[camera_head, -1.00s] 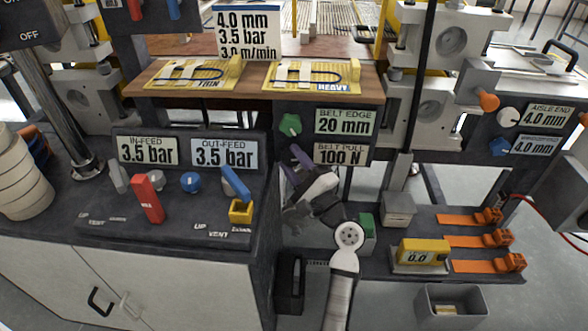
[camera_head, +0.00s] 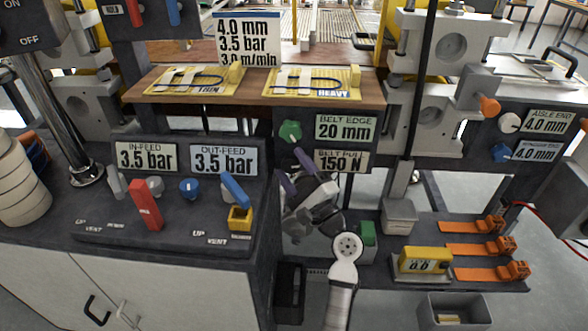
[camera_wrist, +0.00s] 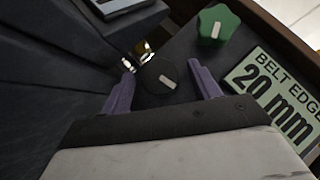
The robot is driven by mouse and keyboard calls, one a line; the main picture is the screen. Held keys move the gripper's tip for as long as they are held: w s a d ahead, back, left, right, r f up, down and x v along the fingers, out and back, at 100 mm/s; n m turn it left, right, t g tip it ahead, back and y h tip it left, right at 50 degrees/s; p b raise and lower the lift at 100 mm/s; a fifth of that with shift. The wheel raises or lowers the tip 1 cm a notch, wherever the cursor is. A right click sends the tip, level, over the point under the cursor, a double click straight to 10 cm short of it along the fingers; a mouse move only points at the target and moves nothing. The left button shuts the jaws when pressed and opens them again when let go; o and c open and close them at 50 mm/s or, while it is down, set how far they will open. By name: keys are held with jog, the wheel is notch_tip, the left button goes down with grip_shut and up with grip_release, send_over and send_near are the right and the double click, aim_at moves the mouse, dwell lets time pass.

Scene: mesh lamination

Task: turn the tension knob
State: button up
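The black tension knob (camera_wrist: 160,77) with a pale pointer mark shows in the wrist view, between the two purple fingers of my gripper (camera_wrist: 161,66). The fingers stand apart with a visible gap on each side of the knob. In the head view my gripper (camera_head: 294,168) is at the panel left of the belt pull display (camera_head: 341,160), which reads 150 N. The knob cannot be made out there, as the panel is dark and my gripper is in front.
A green knob (camera_head: 290,132) sits just above, beside the belt edge display (camera_head: 345,127) reading 20 mm. A wooden shelf (camera_head: 255,88) juts out above. The left control console (camera_head: 105,225) and a grey box (camera_head: 398,215) flank my arm.

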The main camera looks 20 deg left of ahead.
jog(key=b+v, duration=0.3)
jog(key=v, duration=1)
jog(key=shift+s+d+f+b, duration=0.2)
jog(key=shift+d+b, duration=0.1)
jog(key=shift+b, duration=0.1)
jog(key=shift+d, duration=0.1)
